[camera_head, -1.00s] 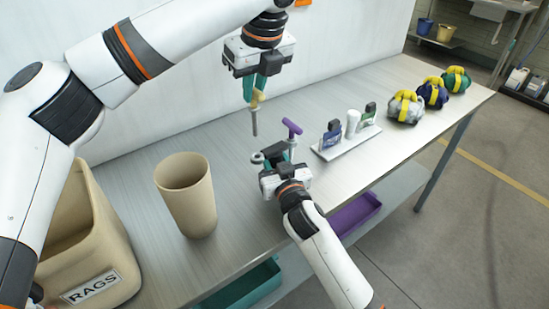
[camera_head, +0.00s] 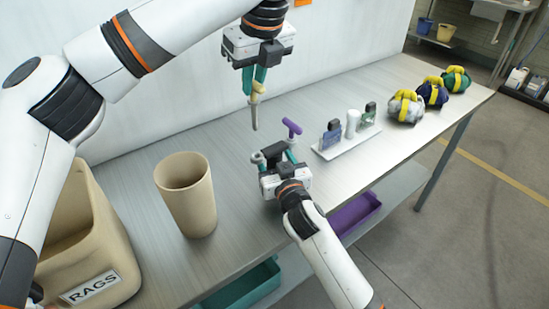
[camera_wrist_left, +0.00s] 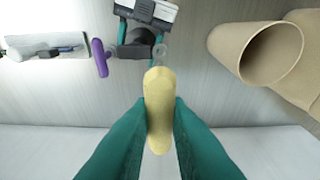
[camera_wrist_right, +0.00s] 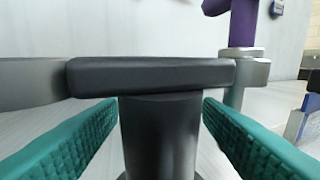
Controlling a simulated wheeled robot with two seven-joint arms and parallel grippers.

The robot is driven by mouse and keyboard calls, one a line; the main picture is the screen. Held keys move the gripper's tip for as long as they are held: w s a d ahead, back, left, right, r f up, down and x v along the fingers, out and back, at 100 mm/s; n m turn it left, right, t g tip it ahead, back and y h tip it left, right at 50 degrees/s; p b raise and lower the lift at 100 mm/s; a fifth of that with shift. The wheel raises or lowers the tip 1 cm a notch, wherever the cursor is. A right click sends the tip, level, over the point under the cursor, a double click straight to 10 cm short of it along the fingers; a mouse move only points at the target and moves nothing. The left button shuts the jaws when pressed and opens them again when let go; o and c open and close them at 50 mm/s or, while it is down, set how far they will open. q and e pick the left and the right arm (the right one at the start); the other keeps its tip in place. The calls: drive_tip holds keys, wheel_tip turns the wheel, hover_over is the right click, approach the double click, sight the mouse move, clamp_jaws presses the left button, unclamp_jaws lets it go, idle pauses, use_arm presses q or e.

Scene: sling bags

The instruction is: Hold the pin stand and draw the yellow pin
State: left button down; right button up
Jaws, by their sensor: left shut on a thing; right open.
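The yellow pin (camera_head: 254,114) hangs upright from my left gripper (camera_head: 257,88), its grey shaft clear above the table. In the left wrist view its yellow handle (camera_wrist_left: 158,105) is between the teal fingers. The dark pin stand (camera_head: 274,150) is on the table below; in the right wrist view its black post (camera_wrist_right: 160,135) and top bar (camera_wrist_right: 150,75) show, with a grey ring at each side. The purple pin (camera_head: 292,127) is upright in the right ring; the left ring is empty. My right gripper (camera_wrist_right: 158,125) is open, its fingers either side of the post, apparently apart from it.
A tan cup (camera_head: 187,195) and a RAGS bin (camera_head: 100,245) stand to the left. A white tray (camera_head: 348,142) with small items lies right of the stand, then several sling bags (camera_head: 405,107) farther along. A white wall (camera_head: 170,100) is behind the table.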

drive_tip(key=shift+s, duration=0.1)
drive_tip(key=v, duration=1.2)
